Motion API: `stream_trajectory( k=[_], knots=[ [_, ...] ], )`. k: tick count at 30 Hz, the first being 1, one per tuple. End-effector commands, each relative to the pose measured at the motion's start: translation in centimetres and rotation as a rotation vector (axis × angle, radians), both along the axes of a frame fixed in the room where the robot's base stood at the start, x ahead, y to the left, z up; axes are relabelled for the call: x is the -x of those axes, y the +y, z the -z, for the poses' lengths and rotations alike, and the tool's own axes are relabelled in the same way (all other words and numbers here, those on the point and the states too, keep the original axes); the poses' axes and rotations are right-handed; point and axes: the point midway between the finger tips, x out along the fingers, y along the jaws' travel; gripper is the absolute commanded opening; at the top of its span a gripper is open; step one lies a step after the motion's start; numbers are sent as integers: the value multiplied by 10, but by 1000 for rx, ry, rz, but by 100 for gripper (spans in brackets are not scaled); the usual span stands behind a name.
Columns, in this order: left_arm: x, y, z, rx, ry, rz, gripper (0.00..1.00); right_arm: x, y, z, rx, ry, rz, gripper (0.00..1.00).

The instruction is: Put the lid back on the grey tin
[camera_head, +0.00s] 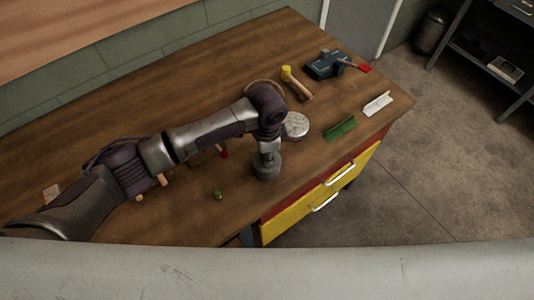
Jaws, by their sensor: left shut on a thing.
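My left arm reaches in from the left over the wooden bench. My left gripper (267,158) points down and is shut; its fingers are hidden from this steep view. A dark grey round piece at its lower end looks like the lid (266,170), close over the bench top; how high it is I cannot tell. The grey tin (295,125), round with a pale mottled top, stands on the bench just beyond and to the right of the gripper. My right gripper is not in view.
A small green item (218,195) lies left of the gripper. Bare wood lies in front.

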Motion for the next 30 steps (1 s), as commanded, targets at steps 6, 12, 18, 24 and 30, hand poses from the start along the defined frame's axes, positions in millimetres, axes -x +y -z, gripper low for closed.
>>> stream_trajectory(
  k=[6, 12, 18, 24, 30],
  knots=[
    [0, 0, 0, 0, 0, 0, 27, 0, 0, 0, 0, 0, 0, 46],
    [0, 0, 0, 0, 0, 0, 50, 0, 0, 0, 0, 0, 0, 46],
    [0, 0, 0, 0, 0, 0, 56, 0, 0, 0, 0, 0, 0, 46],
    [0, 0, 0, 0, 0, 0, 75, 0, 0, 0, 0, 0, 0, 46],
    [0, 0, 0, 0, 0, 0, 75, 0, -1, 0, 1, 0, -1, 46]
  ],
)
